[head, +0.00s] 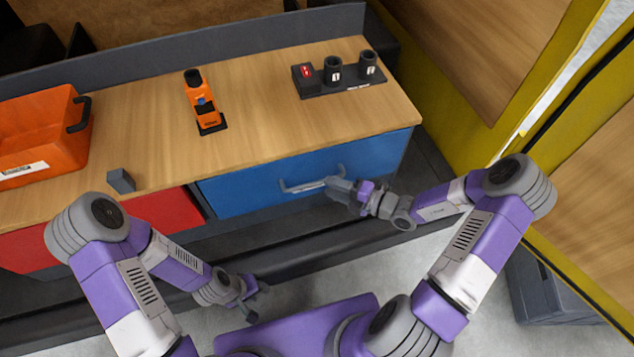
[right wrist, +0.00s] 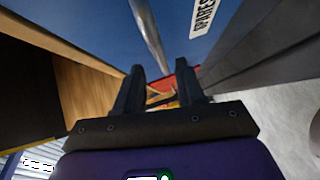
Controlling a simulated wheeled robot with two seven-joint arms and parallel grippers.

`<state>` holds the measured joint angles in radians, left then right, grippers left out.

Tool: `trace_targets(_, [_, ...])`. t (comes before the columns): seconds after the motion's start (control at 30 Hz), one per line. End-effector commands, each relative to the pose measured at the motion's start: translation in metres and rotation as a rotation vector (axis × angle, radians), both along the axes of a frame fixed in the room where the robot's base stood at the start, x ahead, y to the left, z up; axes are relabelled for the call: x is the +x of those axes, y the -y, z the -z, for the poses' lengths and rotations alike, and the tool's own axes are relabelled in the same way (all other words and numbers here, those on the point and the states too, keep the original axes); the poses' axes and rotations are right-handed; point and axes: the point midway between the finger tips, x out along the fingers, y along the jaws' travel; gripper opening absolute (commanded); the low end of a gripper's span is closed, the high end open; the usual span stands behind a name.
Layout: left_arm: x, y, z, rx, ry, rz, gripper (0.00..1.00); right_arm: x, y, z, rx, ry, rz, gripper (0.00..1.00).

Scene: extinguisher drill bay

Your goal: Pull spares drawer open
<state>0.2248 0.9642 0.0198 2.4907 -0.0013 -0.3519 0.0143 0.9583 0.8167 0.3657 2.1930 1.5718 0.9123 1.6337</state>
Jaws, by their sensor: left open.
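The blue spares drawer (head: 240,190) sits under the right part of the workbench, and its front looks flush with the bench. A grey bar handle (head: 300,187) runs across it; the handle also shows in the right wrist view (right wrist: 150,38), with part of the SPARES label (right wrist: 203,16) beside it. My right gripper (head: 335,187) is at the right end of the handle. Its fingers (right wrist: 160,72) are apart, with the handle's end seen between their tips; I cannot tell whether they touch it. My left gripper (head: 257,300) is open and empty, low in front of the bench.
A red drawer (head: 165,208) is left of the blue one. On the bench top (head: 250,130) are an orange bin (head: 40,125), an orange tool (head: 202,105), a small grey block (head: 121,181) and a dark holder (head: 345,85) with cups. A yellow-framed panel (head: 450,110) stands close on the right.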

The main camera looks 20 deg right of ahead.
Motion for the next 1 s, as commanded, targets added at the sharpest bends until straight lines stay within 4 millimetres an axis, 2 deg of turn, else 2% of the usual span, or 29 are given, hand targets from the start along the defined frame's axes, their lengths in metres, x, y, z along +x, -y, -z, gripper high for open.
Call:
trace_targets(0.1, [0.000,0.000,0.008,0.000,0.000,0.000,0.43,0.013,-0.016,0.005,-0.001,0.002,-0.005,0.38])
trace_targets(0.3, [0.000,0.000,0.014,0.000,0.000,0.000,0.43,0.030,-0.035,0.008,-0.003,0.002,-0.005,0.38])
trace_targets(0.67, [0.000,0.000,0.015,0.000,0.000,0.000,0.43,0.036,-0.041,0.008,-0.005,0.000,-0.004,0.38])
trace_targets(0.7, [0.000,0.000,0.015,0.000,0.000,0.000,0.43,0.036,-0.041,0.008,-0.005,0.000,-0.004,0.37])
trace_targets(0.93, [0.000,0.000,0.015,0.000,0.000,0.000,0.43,0.036,-0.041,0.008,-0.006,0.001,-0.004,0.01])
trace_targets(1.0, [0.000,0.000,0.015,0.000,0.000,0.000,0.43,0.036,-0.041,0.008,-0.006,0.001,-0.004,0.00])
